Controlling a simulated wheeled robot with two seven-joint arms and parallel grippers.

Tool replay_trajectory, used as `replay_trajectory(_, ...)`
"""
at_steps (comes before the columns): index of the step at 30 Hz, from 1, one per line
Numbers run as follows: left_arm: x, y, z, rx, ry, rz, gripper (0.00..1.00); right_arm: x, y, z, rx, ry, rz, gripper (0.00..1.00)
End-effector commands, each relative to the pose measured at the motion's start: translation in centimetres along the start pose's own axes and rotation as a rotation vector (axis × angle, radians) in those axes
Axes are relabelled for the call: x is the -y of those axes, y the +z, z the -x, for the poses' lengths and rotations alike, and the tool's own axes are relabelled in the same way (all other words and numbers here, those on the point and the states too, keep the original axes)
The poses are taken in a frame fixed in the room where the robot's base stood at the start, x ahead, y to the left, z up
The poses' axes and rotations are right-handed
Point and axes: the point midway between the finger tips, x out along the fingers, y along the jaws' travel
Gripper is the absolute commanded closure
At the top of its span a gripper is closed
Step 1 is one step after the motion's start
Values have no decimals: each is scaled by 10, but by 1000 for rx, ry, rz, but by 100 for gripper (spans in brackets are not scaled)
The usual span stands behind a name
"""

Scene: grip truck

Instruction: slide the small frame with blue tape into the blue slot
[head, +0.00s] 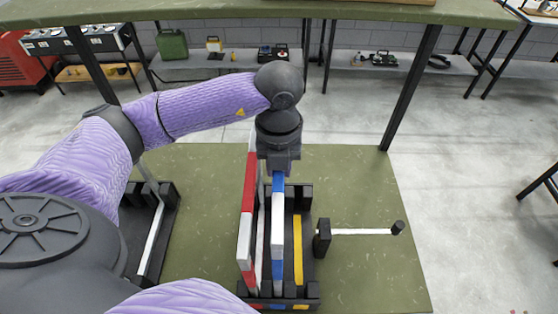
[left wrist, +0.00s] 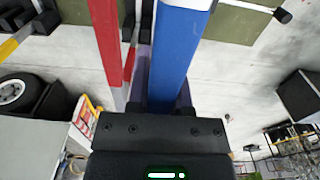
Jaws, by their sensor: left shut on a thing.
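The small frame with blue tape (head: 278,220) is a narrow upright bar banded blue and white in the head view. My left gripper (head: 279,168) is shut on its top end. The frame's near lower end is at the front of the black rack (head: 312,290), in line with the blue mark (head: 279,306); I cannot tell whether it is seated in the slot or just above it. In the left wrist view the blue-taped frame (left wrist: 180,50) runs up from my gripper (left wrist: 163,112). The fingertips are largely hidden. My right gripper is not in view.
A taller red and white frame (head: 246,220) stands just left of the blue-taped one. A yellow strip (head: 298,250) lies along the rack to its right. A black post with a white rod (head: 360,232) is right of the rack. The green surface (head: 375,275) is clear around it.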

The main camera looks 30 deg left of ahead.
Motion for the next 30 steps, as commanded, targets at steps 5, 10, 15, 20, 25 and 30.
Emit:
replay_trajectory(5,0,0,-20,0,0,0,100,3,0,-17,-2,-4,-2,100)
replay_trajectory(10,0,0,-37,0,0,0,100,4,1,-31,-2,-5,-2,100)
replay_trajectory(15,0,0,-53,0,0,0,100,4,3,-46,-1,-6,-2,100)
replay_trajectory(20,0,0,-64,0,0,0,100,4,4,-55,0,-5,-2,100)
replay_trajectory(25,0,0,-65,1,-1,0,100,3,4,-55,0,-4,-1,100)
replay_trajectory(30,0,0,-64,1,-1,0,100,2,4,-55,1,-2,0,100)
